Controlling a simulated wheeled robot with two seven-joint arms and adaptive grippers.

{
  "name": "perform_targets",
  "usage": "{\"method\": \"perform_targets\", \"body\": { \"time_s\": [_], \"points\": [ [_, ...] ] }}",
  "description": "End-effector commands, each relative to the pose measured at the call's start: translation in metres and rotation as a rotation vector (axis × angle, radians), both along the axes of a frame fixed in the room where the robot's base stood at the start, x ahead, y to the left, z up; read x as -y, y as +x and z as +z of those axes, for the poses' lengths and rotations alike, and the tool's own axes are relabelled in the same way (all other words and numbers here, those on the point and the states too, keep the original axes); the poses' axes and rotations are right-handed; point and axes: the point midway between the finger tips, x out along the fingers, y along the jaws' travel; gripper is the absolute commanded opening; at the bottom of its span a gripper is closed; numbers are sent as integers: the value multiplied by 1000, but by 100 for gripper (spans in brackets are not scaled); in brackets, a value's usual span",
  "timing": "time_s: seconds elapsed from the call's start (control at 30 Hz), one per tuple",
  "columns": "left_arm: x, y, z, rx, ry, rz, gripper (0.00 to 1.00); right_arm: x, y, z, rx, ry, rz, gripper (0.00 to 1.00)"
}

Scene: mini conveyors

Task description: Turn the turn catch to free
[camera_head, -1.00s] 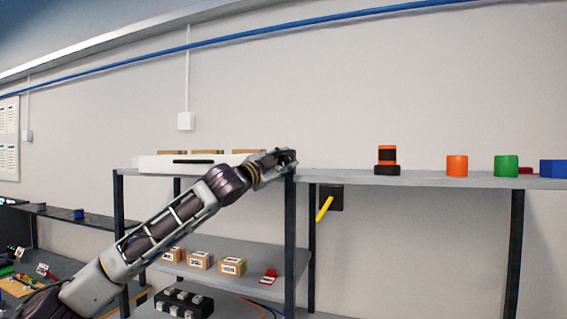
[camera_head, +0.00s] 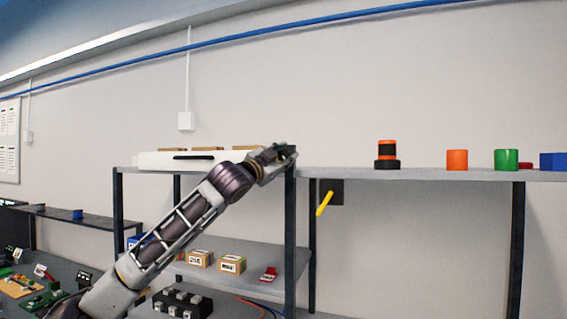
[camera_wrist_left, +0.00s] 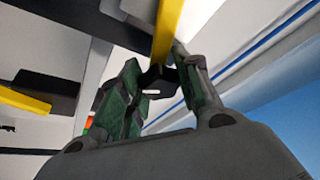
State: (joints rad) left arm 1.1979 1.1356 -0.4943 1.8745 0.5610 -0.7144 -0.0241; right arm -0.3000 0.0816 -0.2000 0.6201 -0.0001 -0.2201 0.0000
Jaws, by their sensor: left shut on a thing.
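A yellow bar (camera_wrist_left: 167,32), which looks like the handle of the turn catch, comes down from the top of the left wrist view. Its end lies between the fingers of my left gripper (camera_wrist_left: 158,75), which is shut on it. A small dark part shows at the fingertips. In the head view my left gripper (camera_head: 282,155) is at the top of a dark shelf post and hides the bar. Which way the catch is turned cannot be told. My right gripper is out of view.
A second yellow lever (camera_head: 324,203) hangs tilted on a black plate below the long shelf (camera_head: 425,175). A white tray (camera_head: 165,161) is left of the gripper.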

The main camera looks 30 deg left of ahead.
Motion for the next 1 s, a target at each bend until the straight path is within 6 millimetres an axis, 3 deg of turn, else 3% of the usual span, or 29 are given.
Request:
{"method": "perform_targets", "body": {
  "time_s": [0.4, 1.0],
  "points": [
    [1, 1, -4, 50, -213, -3, 0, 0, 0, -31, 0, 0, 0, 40],
    [2, 1, -3, 122, -525, -3, 0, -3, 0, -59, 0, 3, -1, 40]
  ]
}}
